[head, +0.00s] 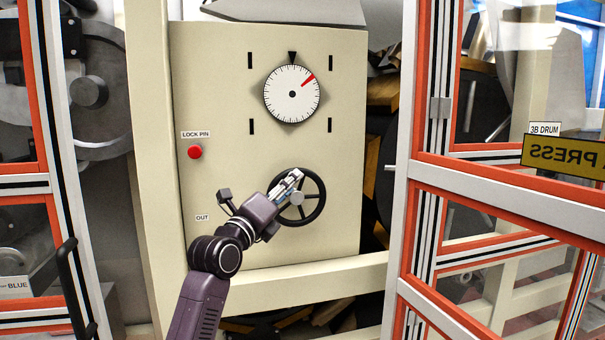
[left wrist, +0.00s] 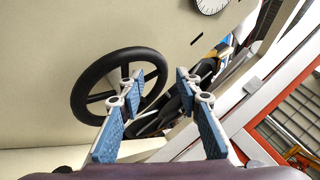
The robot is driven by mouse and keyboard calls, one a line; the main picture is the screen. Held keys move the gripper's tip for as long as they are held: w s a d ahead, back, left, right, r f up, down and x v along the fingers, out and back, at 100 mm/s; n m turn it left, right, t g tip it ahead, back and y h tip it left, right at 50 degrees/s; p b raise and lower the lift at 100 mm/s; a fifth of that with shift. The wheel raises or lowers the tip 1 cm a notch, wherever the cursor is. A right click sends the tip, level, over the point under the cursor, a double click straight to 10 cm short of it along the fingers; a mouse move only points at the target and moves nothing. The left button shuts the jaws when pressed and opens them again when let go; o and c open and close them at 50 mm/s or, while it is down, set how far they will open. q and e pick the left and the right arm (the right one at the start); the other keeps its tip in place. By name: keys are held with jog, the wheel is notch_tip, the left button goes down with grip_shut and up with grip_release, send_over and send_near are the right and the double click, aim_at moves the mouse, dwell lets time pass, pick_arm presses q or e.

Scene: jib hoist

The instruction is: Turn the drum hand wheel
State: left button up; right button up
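The black drum hand wheel (head: 323,200) stands upright on the lower part of the cream panel (head: 225,100). My left gripper (head: 293,181) is in front of the wheel and covers its upper left part in the head view. In the left wrist view, my left gripper (left wrist: 159,76) is open, with two blue-padded fingers well apart. The right side of the wheel's rim (left wrist: 80,95) shows between the fingers there, and the left finger overlaps the wheel. I cannot tell whether the fingers touch the rim. My right gripper is not in view.
A white dial (head: 283,104) with a red mark right of the black pointer (head: 292,57) is above the wheel. A red lock pin knob (head: 195,152) is on the panel's left. Orange-and-white framed guards (head: 400,200) flank the panel; the one at right is close.

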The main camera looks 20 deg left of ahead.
pick_arm(q)
jog(key=shift+p+x, duration=1.1)
jog(key=shift+x, duration=2.5)
jog(key=shift+d, duration=0.1)
jog(key=shift+c, duration=0.4)
grip_shut()
